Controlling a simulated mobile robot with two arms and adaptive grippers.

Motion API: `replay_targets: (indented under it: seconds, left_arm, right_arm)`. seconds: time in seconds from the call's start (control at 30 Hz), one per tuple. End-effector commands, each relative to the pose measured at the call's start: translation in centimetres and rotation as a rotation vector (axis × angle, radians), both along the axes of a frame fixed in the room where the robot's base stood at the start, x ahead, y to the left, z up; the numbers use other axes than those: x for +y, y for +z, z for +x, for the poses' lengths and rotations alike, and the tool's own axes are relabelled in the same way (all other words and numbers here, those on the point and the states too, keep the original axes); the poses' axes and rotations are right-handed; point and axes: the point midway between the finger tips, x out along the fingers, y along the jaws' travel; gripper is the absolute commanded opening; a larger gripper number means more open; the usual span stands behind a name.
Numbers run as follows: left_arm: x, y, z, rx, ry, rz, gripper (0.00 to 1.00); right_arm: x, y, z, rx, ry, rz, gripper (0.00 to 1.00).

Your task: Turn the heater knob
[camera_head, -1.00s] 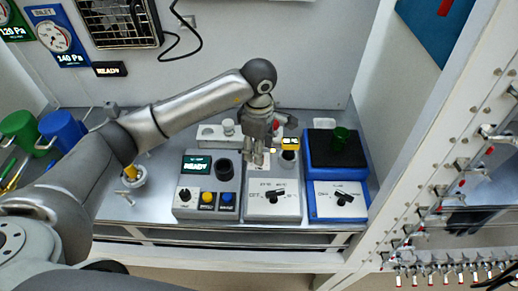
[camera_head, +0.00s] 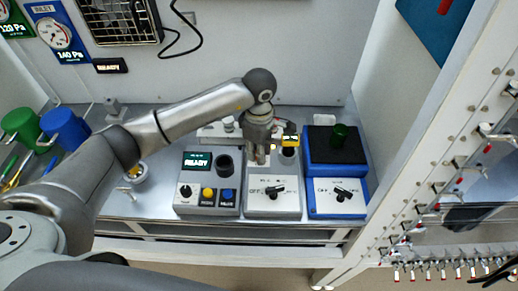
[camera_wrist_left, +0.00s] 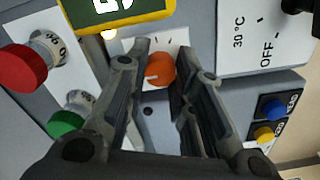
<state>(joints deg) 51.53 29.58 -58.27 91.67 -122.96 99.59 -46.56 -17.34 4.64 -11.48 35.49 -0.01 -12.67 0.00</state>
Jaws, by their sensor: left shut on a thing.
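My left gripper (camera_head: 262,160) reaches down over the back part of the grey box (camera_head: 283,210). In the left wrist view its fingers stand on either side of an orange knob (camera_wrist_left: 160,70) with a white mark, and it is shut on it. The knob sits on a white plate and is hidden by the fingers in the head view. The front of the grey box carries a dial with "OFF" and a black knob (camera_head: 275,190); the wrist view shows "30 °C" on that panel (camera_wrist_left: 262,45). My right gripper is not in view.
The blue box (camera_head: 320,210) with another black dial knob stands to the right. A grey box (camera_head: 190,208) with a "READY" display and buttons stands to the left. The wrist view shows a red knob (camera_wrist_left: 22,70) and a green knob (camera_wrist_left: 66,124) nearby.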

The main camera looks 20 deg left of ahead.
Motion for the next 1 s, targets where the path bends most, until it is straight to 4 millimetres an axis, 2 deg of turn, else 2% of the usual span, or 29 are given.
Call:
replay_targets:
  seconds: [0.27,0.7,1.0]
  left_arm:
    - [0.0,-0.1,0.1,-0.002,0.067,0.001,0.00]
    - [0.0,-0.1,0.1,-0.004,0.356,0.000,0.00]
    - [0.0,0.0,0.1,-0.003,0.490,0.000,0.00]
  right_arm:
    - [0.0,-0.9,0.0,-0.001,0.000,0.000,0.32]
    - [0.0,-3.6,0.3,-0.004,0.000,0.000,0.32]
    - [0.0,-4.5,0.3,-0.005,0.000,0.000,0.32]
